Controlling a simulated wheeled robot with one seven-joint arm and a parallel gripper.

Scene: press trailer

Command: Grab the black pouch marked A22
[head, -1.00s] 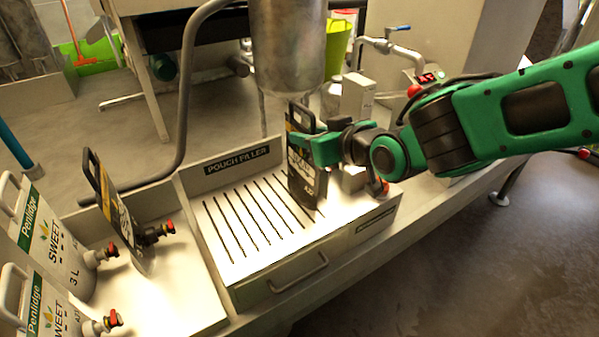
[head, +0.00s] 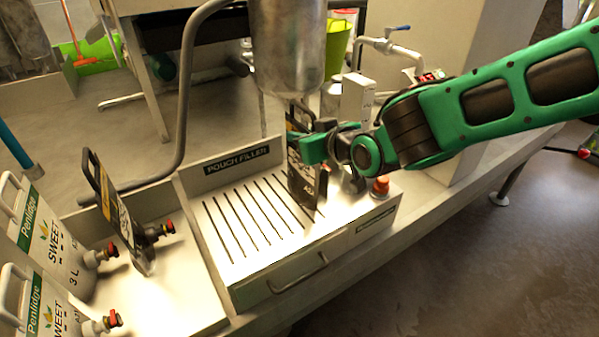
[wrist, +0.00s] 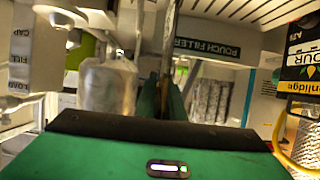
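A black pouch (head: 301,181) with pale lettering stands upright on the slotted pouch filler, below the metal cylinder. Its small lower marking seems to start with A2, but I cannot read it fully. My gripper (head: 316,149) is at the pouch's upper right part and covers some of it. In the wrist view, the pouch (wrist: 168,50) shows nearly edge-on as a thin dark strip. It runs between the two green fingers (wrist: 163,98), which are close together and look shut on it. A second black pouch (head: 118,215) stands in the left tray, its marking unreadable.
The pouch filler (head: 240,225) has a slotted top and a front handle. The metal cylinder (head: 288,55) hangs close above the pouch. White Penlidge pouches (head: 45,235) with red taps stand at left.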

